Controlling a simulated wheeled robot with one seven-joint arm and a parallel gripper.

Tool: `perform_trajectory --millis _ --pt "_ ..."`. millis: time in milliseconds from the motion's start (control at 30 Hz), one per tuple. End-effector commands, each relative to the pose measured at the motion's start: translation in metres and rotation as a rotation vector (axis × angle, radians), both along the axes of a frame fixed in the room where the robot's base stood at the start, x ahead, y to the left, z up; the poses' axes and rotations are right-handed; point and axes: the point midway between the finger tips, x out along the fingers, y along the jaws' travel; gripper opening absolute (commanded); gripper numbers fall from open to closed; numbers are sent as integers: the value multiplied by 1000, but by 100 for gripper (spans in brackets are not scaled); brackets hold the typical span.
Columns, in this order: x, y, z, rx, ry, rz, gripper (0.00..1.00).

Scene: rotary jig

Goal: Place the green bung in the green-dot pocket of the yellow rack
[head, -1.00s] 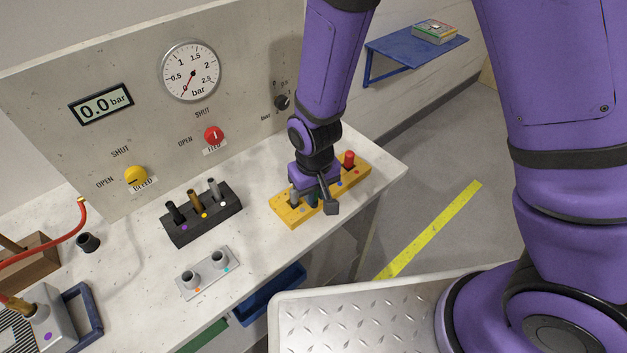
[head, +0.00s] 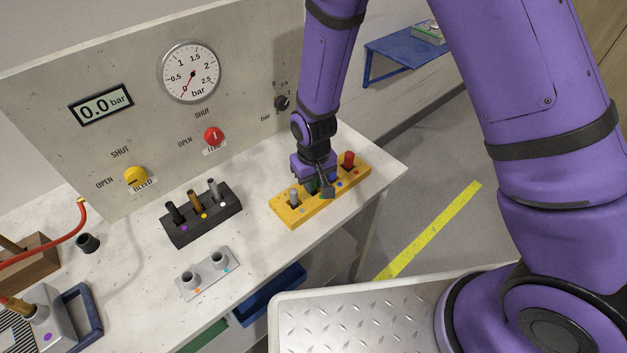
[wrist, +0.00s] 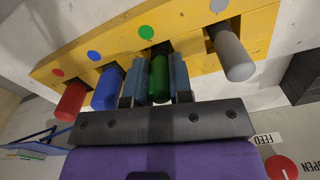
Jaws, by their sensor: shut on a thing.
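The yellow rack (head: 290,218) lies on the bench at the right; it also shows in the wrist view (wrist: 118,47). My gripper (wrist: 159,62) is shut on the green bung (wrist: 159,80), one finger on each side. The bung's far end is at the dark pocket beside the green dot (wrist: 146,32). I cannot tell how deep it sits. In the head view my gripper (head: 319,186) is over the rack's middle and mostly hides the bung.
The rack also holds a grey bung (wrist: 232,57), a blue bung (wrist: 107,89) and a red bung (wrist: 71,101), close to my fingers. A black rack (head: 185,234) with several bungs and a grey two-socket plate (head: 205,277) stand to the left.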

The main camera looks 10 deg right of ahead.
Motion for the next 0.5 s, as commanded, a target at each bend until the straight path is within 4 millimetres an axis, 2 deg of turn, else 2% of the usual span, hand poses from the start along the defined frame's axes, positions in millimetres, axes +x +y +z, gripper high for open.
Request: perform_trajectory --millis 200,233,300,333,500 --pt "0 0 -3 0 1 0 0" --pt "0 0 -3 0 1 0 25" --pt "0 0 -3 0 0 0 41" --pt "0 0 -3 0 1 0 46" --pt "0 0 -3 0 1 0 46"
